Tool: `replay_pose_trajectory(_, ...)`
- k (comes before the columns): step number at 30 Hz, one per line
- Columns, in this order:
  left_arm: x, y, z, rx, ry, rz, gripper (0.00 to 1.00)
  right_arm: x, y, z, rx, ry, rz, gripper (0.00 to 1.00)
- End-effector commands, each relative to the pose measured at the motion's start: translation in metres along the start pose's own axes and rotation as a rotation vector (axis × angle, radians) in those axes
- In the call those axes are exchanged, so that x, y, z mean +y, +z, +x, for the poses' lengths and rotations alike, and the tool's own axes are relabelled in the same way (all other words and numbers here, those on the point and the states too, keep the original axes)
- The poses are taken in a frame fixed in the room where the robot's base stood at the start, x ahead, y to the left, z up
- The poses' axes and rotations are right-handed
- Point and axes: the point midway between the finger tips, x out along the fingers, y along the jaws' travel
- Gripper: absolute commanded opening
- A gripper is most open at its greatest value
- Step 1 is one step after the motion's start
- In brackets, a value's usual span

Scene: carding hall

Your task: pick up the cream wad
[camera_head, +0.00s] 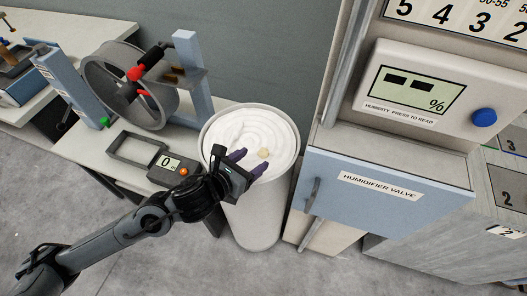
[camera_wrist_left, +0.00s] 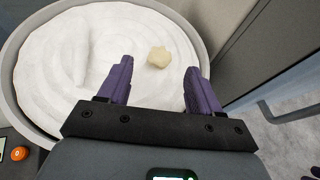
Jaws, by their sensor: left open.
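The cream wad (camera_head: 263,153) is a small pale lump on the white coiled fibre (camera_head: 245,130) that fills a tall round can (camera_head: 255,220). In the left wrist view the wad (camera_wrist_left: 158,57) lies ahead of my left gripper, roughly between the lines of its fingers. The fibre (camera_wrist_left: 60,50) spreads around it there. My left gripper (camera_head: 248,162) is open and empty over the can, with its purple fingertips (camera_wrist_left: 160,70) apart. The wad is close to the fingertips; I cannot tell the exact height gap.
A blue humidifier valve cabinet (camera_head: 385,205) with a handle stands right of the can. A scale with a display (camera_head: 168,162) and a drum device (camera_head: 130,85) sit on the bench to the left. Grey floor (camera_head: 165,265) lies in front.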

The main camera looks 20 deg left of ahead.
Motion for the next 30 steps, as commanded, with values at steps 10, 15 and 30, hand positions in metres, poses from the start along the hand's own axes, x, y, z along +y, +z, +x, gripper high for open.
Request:
replay_pose_trajectory(10, 0.001, 0.000, 0.041, -0.001, 0.000, -0.003, 0.64, 0.000, 0.000, 0.003, 0.002, -0.001, 0.003, 0.43)
replay_pose_trajectory(15, 0.001, 0.000, 0.046, 0.000, 0.000, -0.002, 0.64, 0.000, 0.000, 0.003, 0.002, 0.001, 0.001, 0.43)
replay_pose_trajectory(30, 0.001, 0.000, 0.045, 0.000, 0.000, -0.002, 0.11, 0.002, 0.001, 0.003, 0.000, 0.007, -0.007, 0.43)
